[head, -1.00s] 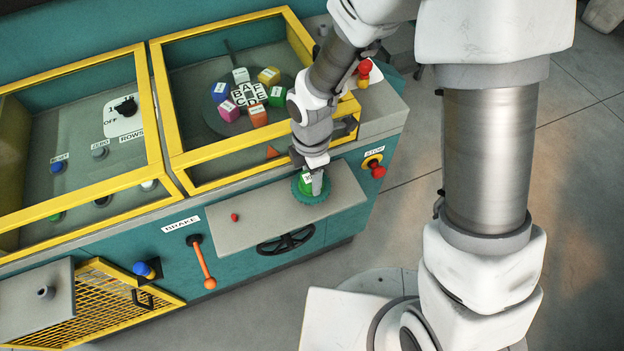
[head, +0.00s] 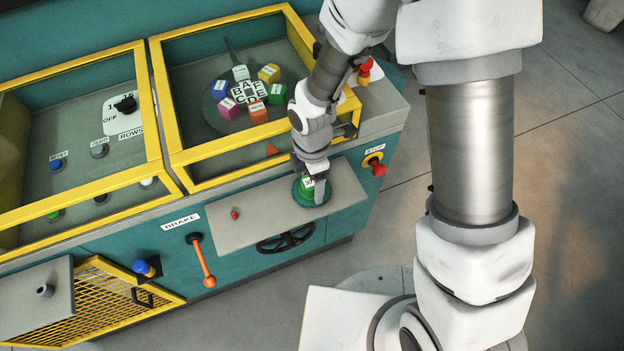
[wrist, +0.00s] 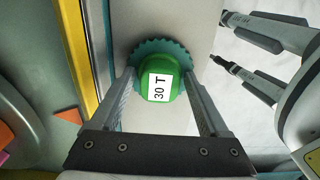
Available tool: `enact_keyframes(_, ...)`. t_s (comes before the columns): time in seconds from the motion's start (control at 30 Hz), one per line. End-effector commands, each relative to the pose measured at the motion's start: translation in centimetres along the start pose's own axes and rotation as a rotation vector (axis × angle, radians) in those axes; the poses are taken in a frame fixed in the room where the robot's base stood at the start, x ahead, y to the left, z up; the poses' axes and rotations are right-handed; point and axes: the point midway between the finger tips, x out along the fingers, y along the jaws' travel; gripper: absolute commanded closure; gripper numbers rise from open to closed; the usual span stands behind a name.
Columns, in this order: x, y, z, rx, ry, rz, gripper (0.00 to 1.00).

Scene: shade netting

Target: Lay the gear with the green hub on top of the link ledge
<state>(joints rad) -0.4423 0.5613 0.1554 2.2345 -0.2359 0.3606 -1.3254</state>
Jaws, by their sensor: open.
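The gear with the green hub (head: 307,188) lies on the grey ledge (head: 262,222) that sticks out from the front of the teal machine. In the wrist view its green hub (wrist: 160,84) carries a white "30 T" label, and its teal toothed rim (wrist: 152,45) shows behind the hub. My gripper (head: 313,186) is right over the gear, pointing down. In the wrist view my open fingers (wrist: 163,92) stand on either side of the hub. Whether they touch it I cannot tell. Part of the gear's rim is hidden by my gripper.
A small red knob (head: 234,214) sits on the ledge's left part. A black handwheel (head: 285,238) and an orange brake lever (head: 202,262) are on the machine front. A red stop button (head: 375,165) is to the right. Yellow-framed covers (head: 160,110) rise behind the ledge.

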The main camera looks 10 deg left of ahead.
Motion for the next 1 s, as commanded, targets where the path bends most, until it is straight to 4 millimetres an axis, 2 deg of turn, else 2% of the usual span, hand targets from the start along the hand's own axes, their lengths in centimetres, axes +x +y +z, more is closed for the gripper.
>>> enact_keyframes(0.23,-1.1,0.1,0.0,0.001,0.000,0.004,0.21)
enact_keyframes(0.7,-10.1,0.1,0.1,0.002,-0.001,0.005,0.21)
enact_keyframes(0.83,-11.6,0.1,0.0,0.000,0.000,0.003,0.21)
enact_keyframes(1.0,-12.3,0.0,0.0,0.000,0.000,0.001,0.21)
